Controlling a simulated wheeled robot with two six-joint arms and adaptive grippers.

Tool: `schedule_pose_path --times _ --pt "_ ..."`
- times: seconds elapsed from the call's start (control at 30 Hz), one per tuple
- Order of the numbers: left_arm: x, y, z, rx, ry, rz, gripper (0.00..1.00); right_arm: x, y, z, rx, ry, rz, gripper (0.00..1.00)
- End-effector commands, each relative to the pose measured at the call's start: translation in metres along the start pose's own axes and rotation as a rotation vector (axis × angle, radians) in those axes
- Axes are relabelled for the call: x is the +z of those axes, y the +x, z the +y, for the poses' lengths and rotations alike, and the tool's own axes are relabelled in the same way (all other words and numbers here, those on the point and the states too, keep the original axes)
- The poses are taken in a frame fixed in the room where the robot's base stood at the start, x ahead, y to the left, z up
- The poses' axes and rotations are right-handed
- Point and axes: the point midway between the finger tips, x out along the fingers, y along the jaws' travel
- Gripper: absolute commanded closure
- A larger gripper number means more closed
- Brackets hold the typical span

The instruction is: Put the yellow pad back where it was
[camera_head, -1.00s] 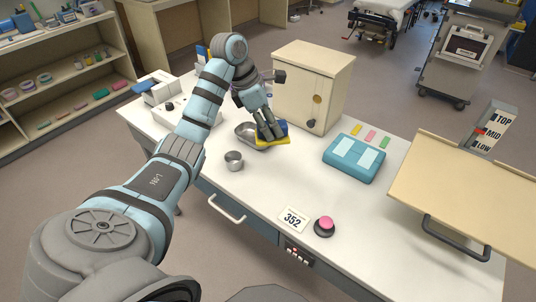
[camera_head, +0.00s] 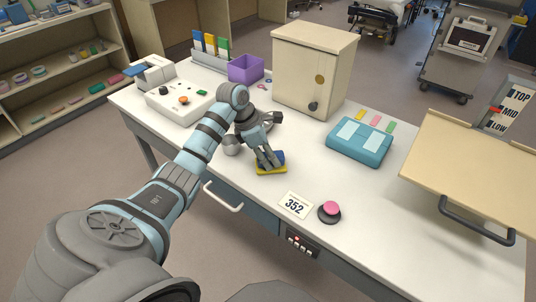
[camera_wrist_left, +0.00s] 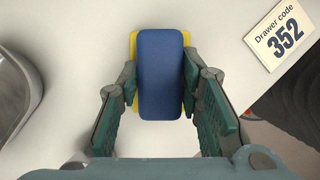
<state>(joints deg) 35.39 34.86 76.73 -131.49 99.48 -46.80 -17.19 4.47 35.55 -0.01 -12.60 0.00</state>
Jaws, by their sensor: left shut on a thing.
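The yellow pad (camera_head: 270,171) has a blue block-like top. My left gripper (camera_head: 268,160) is shut on it, over the table near its front edge, left of the 352 card. In the left wrist view the pad's blue top (camera_wrist_left: 160,75) sits between the two fingers of the left gripper (camera_wrist_left: 160,88), with yellow (camera_wrist_left: 133,55) showing at its sides. I cannot tell whether the pad touches the table. My right gripper is not in view.
The card 352 (camera_head: 295,205) and a pink button (camera_head: 330,208) lie to the right. A teal case (camera_head: 359,145), a cabinet (camera_head: 300,75) and a purple bin (camera_head: 246,69) stand farther back.

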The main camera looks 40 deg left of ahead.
Motion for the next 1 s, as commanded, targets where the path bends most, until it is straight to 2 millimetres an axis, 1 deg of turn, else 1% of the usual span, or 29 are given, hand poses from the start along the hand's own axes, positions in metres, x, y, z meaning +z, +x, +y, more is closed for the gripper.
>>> schedule_pose_path --times 0.03,0.07,0.1,0.17,0.2,0.47,0.53,0.57,0.67,0.9,1.0 --pt "-0.001 0.003 0.000 0.000 0.000 0.000 0.90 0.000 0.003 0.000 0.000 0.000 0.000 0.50" --pt "-0.001 0.003 0.000 0.000 0.000 0.000 0.66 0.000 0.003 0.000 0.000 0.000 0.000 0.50" --pt "-0.001 0.002 0.000 0.000 0.000 0.000 0.59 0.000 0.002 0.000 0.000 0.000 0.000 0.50" --pt "-0.001 0.002 0.000 0.000 -0.001 0.000 0.50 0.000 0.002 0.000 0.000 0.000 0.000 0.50" --pt "-0.001 0.002 0.000 0.000 -0.001 0.000 0.47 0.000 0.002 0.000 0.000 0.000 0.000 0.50" --pt "-0.001 0.001 0.000 0.000 -0.001 0.000 0.47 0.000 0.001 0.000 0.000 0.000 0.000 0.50" --pt "0.001 -0.003 0.000 0.000 -0.001 0.000 0.47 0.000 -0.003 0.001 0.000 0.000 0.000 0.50" --pt "0.001 -0.006 0.001 0.002 -0.001 0.000 0.47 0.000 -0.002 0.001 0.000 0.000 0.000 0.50" --pt "0.000 -0.025 0.001 0.004 0.001 0.000 0.47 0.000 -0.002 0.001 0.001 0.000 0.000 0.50" --pt "0.000 -0.092 0.001 0.005 0.000 0.000 0.47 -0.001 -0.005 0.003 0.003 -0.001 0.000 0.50" --pt "0.001 -0.111 0.001 0.002 -0.001 0.000 0.47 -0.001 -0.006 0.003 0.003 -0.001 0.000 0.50"
